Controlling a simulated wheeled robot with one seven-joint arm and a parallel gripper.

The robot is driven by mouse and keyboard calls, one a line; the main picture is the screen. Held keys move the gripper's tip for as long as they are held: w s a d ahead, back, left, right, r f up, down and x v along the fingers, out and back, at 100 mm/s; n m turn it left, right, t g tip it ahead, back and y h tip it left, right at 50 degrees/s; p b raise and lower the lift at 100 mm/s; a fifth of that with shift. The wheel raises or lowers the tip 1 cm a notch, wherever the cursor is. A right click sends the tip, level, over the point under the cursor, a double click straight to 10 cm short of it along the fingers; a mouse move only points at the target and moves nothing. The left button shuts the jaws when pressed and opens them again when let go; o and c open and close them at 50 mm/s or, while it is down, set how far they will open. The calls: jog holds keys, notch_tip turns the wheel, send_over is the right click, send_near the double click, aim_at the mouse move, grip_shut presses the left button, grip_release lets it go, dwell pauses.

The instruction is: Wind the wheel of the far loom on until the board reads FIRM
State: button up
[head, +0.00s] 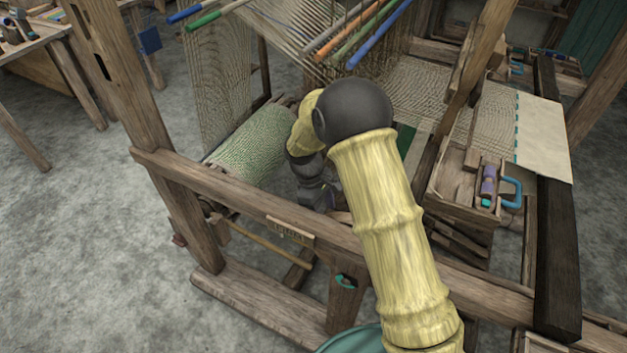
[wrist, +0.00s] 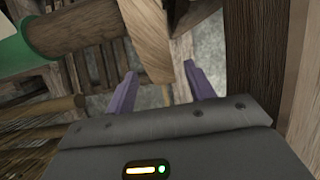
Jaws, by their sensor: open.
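The wooden loom (head: 190,185) fills the middle of the head view, with a roll of green-white cloth (head: 250,145) between its posts. A small plate (head: 290,231) with marks too small to read sits on its front beam. I cannot make out a wheel in either view; whether my arm hides it I cannot tell. My gripper (head: 318,194) is down inside the loom frame, right of the cloth roll, its fingertips hidden there. In the wrist view my gripper (wrist: 160,72) has its two purple fingers wide apart. A pale wooden bar (wrist: 148,40) shows between and beyond them, without visible contact.
Warp threads (head: 285,30) and coloured rods (head: 378,35) hang above my gripper. A wooden box (head: 463,190) with tools stands to the right, near a dark post (head: 557,260). In the wrist view, a thick dark beam (wrist: 252,60) is close on the right. Grey floor lies open at left.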

jog(key=v, duration=1.1)
jog(key=shift+r, duration=0.2)
jog(key=s+d+r+m+t+y+p, duration=0.1)
jog(key=s+d+r+m+t+p, duration=0.1)
jog(key=s+d+r+m+p, duration=0.2)
jog(key=s+d+r+m+t+y+p, duration=0.2)
jog(key=s+d+r+m+p, duration=0.3)
jog(key=s+d, duration=0.8)
jog(key=d+r+m, duration=0.3)
jog(key=m, duration=0.1)
jog(key=shift+s+r, duration=0.25)
jog(key=shift+r, duration=0.1)
jog(key=shift+d, duration=0.1)
jog(key=shift+c, duration=0.4)
